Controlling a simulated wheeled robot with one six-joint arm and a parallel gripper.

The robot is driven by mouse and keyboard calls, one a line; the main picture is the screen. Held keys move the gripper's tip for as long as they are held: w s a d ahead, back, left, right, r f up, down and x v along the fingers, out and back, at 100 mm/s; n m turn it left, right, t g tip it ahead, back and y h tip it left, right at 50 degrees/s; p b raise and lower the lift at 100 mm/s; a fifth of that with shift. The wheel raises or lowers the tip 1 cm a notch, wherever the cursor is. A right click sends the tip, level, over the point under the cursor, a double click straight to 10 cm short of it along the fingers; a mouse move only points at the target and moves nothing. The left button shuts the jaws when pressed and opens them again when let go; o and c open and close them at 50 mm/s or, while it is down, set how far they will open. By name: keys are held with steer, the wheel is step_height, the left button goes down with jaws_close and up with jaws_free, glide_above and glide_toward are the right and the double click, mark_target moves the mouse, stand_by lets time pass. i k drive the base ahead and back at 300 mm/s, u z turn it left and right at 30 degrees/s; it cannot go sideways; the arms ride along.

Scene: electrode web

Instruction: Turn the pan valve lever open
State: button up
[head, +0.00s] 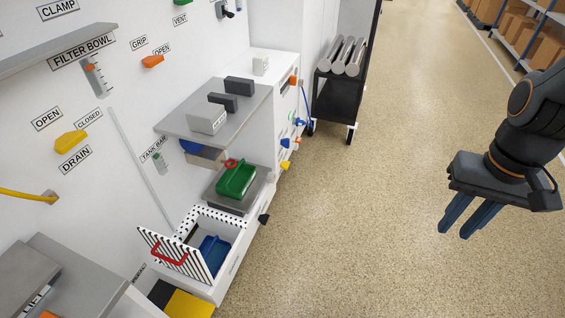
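No label reading "pan valve" is legible, so I cannot tell which lever is the pan valve lever. A yellow lever (71,141) is on the white wall panel at the left, between signs reading OPEN, CLOSED and DRAIN. An orange lever (153,61) is higher on the panel, near signs reading GRIP and OPEN. A small black handle (264,219) sticks out from the low white cabinet by the green tray (236,179). My gripper (455,232) hangs over the floor at the right, far from all of these. Its blue fingers point down, slightly apart and empty.
A white cabinet (287,122) carries several small coloured handles. A perforated white bin (221,221) holds a blue tray (214,251), beside a striped flap with a red handle. A black cart (338,96) carries metal cylinders. Shelves with boxes stand far right. The floor (370,220) between is clear.

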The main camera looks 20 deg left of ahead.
mark_target(284, 165)
steer(key=u, duration=0.45)
steer(key=i, duration=0.65)
steer(key=u, duration=0.5)
steer(key=k, duration=0.45)
steer(key=z, duration=0.45)
steer(key=i, duration=1)
steer(key=u, duration=0.2)
